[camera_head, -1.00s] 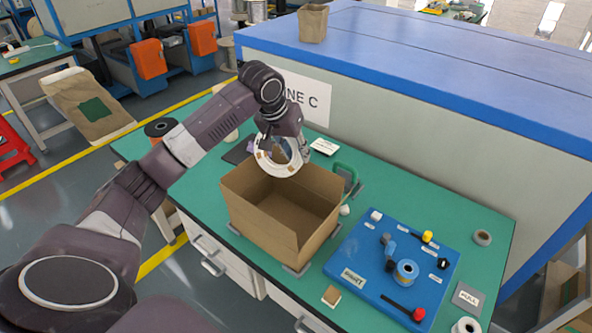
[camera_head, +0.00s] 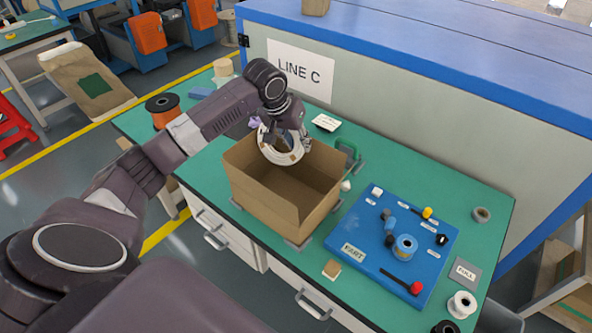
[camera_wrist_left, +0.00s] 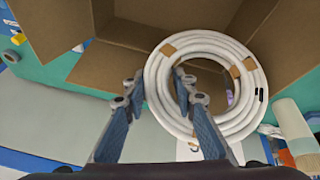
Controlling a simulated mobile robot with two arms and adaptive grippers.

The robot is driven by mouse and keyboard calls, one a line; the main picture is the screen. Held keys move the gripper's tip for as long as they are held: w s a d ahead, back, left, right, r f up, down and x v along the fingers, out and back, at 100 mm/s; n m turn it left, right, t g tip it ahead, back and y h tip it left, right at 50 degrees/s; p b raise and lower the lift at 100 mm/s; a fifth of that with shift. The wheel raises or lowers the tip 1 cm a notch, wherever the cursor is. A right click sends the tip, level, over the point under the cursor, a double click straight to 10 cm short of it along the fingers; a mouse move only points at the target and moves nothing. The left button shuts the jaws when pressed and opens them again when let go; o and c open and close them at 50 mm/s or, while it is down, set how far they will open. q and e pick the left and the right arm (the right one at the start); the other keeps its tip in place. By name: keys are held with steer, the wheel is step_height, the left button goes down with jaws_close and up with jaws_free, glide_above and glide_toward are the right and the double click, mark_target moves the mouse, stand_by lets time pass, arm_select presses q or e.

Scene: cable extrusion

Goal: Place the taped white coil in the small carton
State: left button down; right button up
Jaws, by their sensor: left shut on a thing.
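The white coil (camera_head: 283,157) hangs from my left gripper (camera_head: 284,143) at the back of the open carton, near rim height. In the left wrist view the coil (camera_wrist_left: 158,92) has several brown tape bands, and one finger of the left gripper (camera_wrist_left: 155,85) passes through its hole while the other is outside the ring. The gripper is shut on the coil's near side. The small brown carton (camera_head: 262,205) stands open on the green table, and its inside looks empty. It also fills the top of the left wrist view (camera_wrist_left: 75,68). My right gripper is not in view.
A blue board (camera_head: 350,262) with small spools and knobs lies right of the carton. An orange spool (camera_head: 162,108) stands at the table's left end. A grey machine wall with a "LINE C" sign (camera_head: 300,72) rises behind.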

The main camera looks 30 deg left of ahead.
arm_select(q)
step_height(320, 180, down, 12)
steer(key=p, duration=0.2)
steer(key=shift+r+p, duration=0.15)
steer(key=shift+p, duration=0.15)
steer(key=shift+s+d+f, duration=0.1)
steer(key=shift+s+f, duration=0.05)
steer(key=shift+f, duration=0.05)
steer(key=c, duration=2)
jaws_free()
steer(key=shift+f, duration=0.1)
steer(key=o, duration=0.4)
